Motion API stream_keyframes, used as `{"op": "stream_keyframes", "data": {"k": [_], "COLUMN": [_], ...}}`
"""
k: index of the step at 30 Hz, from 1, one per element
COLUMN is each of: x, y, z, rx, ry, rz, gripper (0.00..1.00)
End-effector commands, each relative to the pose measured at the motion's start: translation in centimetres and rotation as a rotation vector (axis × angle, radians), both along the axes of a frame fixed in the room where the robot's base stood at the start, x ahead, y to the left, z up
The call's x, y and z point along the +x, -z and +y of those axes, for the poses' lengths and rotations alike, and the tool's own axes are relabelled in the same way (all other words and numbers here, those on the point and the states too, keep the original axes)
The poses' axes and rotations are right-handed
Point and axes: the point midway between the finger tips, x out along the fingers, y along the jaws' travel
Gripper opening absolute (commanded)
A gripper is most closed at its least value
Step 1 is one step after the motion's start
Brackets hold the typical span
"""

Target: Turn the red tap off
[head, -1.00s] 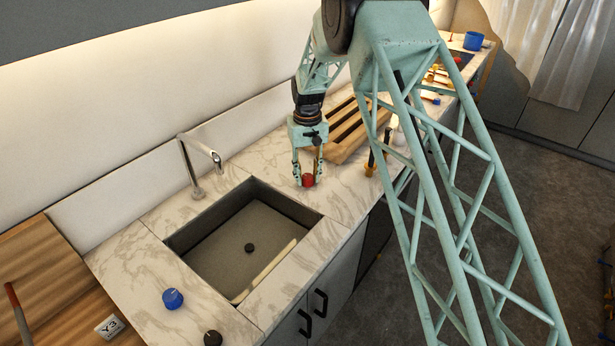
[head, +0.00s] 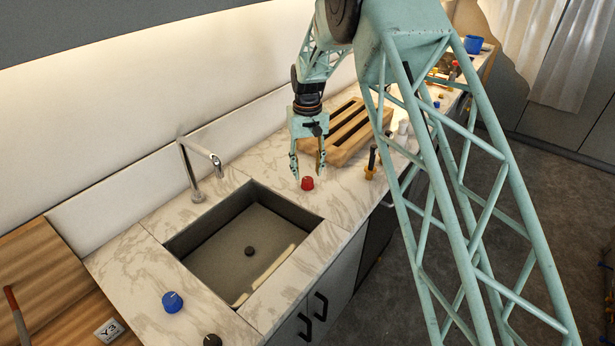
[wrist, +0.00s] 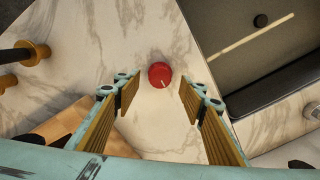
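The red tap (head: 307,183) is a small round knob on the marble counter, right of the sink. In the wrist view the red tap (wrist: 160,74) shows a pale line on its top, pointing toward the lower right. My gripper (head: 307,174) is just above and behind it, pointing down. In the wrist view the gripper's two fingers (wrist: 158,97) are spread wide and empty. The knob lies beyond the fingertips, between their lines, and no contact shows. The chrome faucet (head: 196,165) stands behind the sink; I cannot make out water from it.
The sink (head: 235,245) is sunk into the counter left of the gripper. A blue knob (head: 172,301) and a dark knob (head: 212,340) sit at front left. A wooden rack (head: 345,130) stands close behind the gripper. A dark-handled item in a yellow holder (head: 371,165) stands to the right.

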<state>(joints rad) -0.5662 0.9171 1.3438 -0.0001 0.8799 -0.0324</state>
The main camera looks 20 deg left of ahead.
Motion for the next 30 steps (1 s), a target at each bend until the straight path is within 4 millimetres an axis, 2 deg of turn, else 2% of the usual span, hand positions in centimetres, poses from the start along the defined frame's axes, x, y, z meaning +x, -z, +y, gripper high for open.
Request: {"op": "stream_keyframes", "data": {"k": [6,15,21,30], "x": [0.0,0.0,0.0,0.0], "y": [-3.4,-6.6,-7.4,-7.4], "z": [0.0,0.0,0.0,0.0], "rx": [0.001,0.001,-0.001,-0.001], "ry": [0.0,0.0,0.0,0.0], "rz": [-0.001,-0.001,0.001,0.001], "gripper": [0.38,0.38,0.38,0.38]}}
